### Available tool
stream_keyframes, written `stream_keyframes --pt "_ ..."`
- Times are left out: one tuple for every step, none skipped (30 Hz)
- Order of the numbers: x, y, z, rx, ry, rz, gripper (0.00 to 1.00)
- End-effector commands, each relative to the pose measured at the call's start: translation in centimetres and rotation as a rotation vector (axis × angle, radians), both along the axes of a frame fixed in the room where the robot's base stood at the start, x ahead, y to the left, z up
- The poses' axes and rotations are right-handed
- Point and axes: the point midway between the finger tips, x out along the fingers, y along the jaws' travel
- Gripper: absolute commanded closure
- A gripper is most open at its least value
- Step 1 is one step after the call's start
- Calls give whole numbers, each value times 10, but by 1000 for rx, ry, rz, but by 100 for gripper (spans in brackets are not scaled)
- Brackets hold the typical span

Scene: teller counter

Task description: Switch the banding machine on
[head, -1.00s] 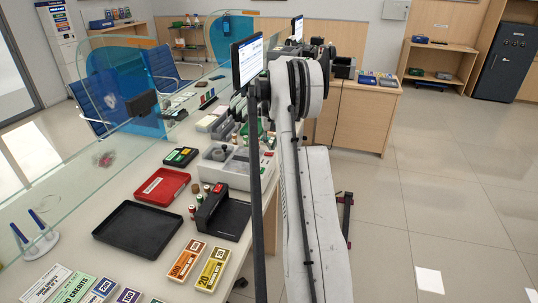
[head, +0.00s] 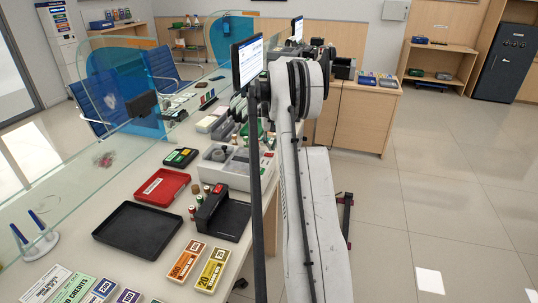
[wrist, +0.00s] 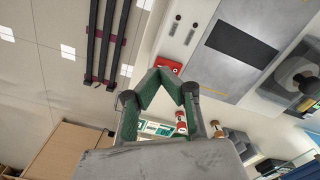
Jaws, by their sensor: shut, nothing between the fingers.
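In the wrist view my gripper (wrist: 165,80) is shut and empty. Its green-padded fingers meet in a peak just below a small red part (wrist: 170,66) at the edge of a pale machine. I cannot tell whether the fingertips touch the red part, nor which position any switch is in.
A black tray (head: 138,230), a red tray (head: 162,187) and a black device (head: 226,218) lie on the counter. A glass screen borders it. The floor at right is clear.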

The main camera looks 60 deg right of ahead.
Motion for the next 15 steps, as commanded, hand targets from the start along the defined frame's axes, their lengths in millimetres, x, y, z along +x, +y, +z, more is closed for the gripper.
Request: stream_keyframes --pt "0 0 0 0 0 0 100" --pt "0 0 0 0 0 0 100" --pt "0 0 0 0 0 0 100" --pt "0 0 0 0 0 0 100" --pt "0 0 0 0 0 0 100" --pt "0 0 -1 0 0 0 100" --pt "0 0 -1 0 0 0 100" --pt "0 0 -2 0 0 0 100" --pt "0 0 -2 0 0 0 100" --pt "0 0 -3 0 0 0 100" --pt "0 0 -3 0 0 0 100" --pt "0 0 -4 0 0 0 100" --pt "0 0 -4 0 0 0 100" --pt "0 0 -4 0 0 0 100" --pt "0 0 -5 0 0 0 100"
